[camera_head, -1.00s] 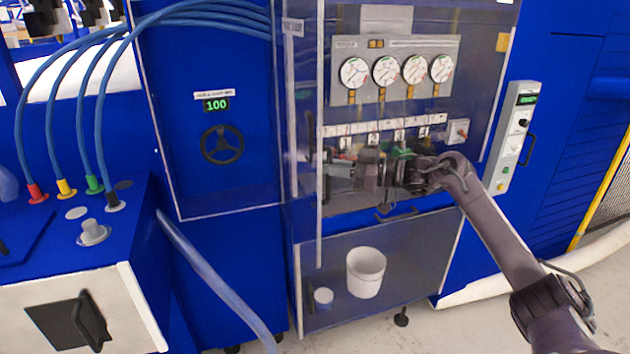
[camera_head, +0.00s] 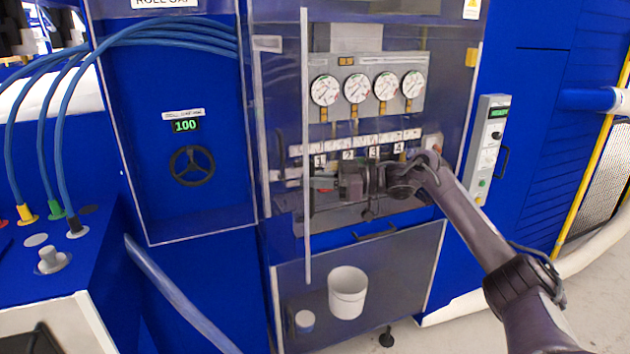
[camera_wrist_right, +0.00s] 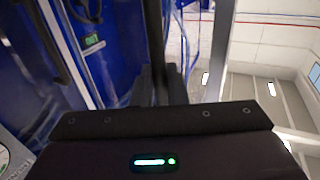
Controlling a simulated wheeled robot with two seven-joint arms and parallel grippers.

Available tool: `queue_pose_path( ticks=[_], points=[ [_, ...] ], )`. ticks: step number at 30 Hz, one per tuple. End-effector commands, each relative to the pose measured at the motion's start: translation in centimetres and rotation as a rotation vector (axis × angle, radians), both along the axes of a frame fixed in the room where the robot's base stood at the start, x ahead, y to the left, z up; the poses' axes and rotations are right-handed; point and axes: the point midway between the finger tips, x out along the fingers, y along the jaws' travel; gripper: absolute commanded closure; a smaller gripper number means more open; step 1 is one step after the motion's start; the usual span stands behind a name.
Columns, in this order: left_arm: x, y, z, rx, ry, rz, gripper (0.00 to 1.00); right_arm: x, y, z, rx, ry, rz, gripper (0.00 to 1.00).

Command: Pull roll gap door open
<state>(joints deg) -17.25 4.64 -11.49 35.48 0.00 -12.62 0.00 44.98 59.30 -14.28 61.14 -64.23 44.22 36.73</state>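The roll gap panel is the blue recess at left in the head view, with a partly cut-off label (camera_head: 165,3), a green 100 display (camera_head: 185,125) and a black handwheel (camera_head: 191,166). A clear pane with pale edges (camera_head: 200,235) outlines it. A pale upright bar (camera_head: 307,240) stands to its right; whether it is this door's free edge I cannot tell. My right gripper (camera_head: 318,184) reaches in from the right, its tips at this bar. In the right wrist view its dark fingers (camera_wrist_right: 160,88) are close together beside a dark upright strip; their grip is unclear. My left gripper is out of view.
Behind my right gripper are several round gauges (camera_head: 357,88) and numbered labels (camera_head: 348,155). A white bucket (camera_head: 347,292) sits below. Blue hoses (camera_head: 75,140) run at left. A control box (camera_head: 488,150) is at right.

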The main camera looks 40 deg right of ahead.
Motion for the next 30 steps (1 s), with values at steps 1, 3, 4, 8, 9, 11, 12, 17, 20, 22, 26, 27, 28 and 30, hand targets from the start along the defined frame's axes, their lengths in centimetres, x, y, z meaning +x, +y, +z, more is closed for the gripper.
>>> queue_pose_path(
  ticks=[1, 3, 4, 8, 9, 11, 12, 17, 20, 22, 26, 27, 28, 30],
  points=[
    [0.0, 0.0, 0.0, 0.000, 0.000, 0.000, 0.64, 0.1, 0.0, 0.4, 0.000, -0.010, -0.002, 0.82],
    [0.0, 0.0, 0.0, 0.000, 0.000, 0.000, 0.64, 0.1, 0.0, 0.3, 0.000, -0.009, -0.002, 0.73],
    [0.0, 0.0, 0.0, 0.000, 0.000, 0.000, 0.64, 0.1, 0.0, 0.3, 0.000, -0.008, -0.002, 0.70],
    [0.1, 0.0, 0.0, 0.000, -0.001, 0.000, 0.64, 0.1, 0.0, 0.2, 0.000, -0.005, -0.001, 0.70],
    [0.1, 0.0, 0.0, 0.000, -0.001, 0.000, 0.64, 0.0, 0.0, 0.2, 0.000, -0.005, -0.001, 0.70],
    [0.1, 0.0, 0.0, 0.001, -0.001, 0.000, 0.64, 0.0, 0.0, 0.1, 0.000, -0.004, -0.001, 0.70],
    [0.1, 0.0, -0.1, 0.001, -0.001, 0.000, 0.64, 0.0, -0.1, 0.1, 0.000, -0.004, -0.002, 0.70],
    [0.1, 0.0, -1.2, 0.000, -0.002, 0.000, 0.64, -1.0, -1.4, -0.3, -0.002, -0.003, -0.003, 0.70],
    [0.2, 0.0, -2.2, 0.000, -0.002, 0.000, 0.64, -2.0, -2.8, -0.3, -0.004, -0.003, -0.004, 0.70],
    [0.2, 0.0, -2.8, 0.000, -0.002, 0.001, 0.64, -2.7, -3.8, -0.3, -0.003, -0.004, -0.004, 0.70],
    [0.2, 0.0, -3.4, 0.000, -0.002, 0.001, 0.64, -3.8, -5.2, -0.1, -0.004, -0.005, -0.002, 0.70],
    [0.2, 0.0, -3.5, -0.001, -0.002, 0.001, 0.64, -4.0, -5.5, -0.1, -0.004, -0.005, -0.002, 0.70],
    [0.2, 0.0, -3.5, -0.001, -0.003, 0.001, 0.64, -4.2, -5.7, 0.0, -0.002, -0.005, -0.001, 0.70],
    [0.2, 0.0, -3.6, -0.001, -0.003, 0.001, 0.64, -4.4, -5.9, 0.0, -0.002, -0.005, -0.001, 0.70]
  ],
)
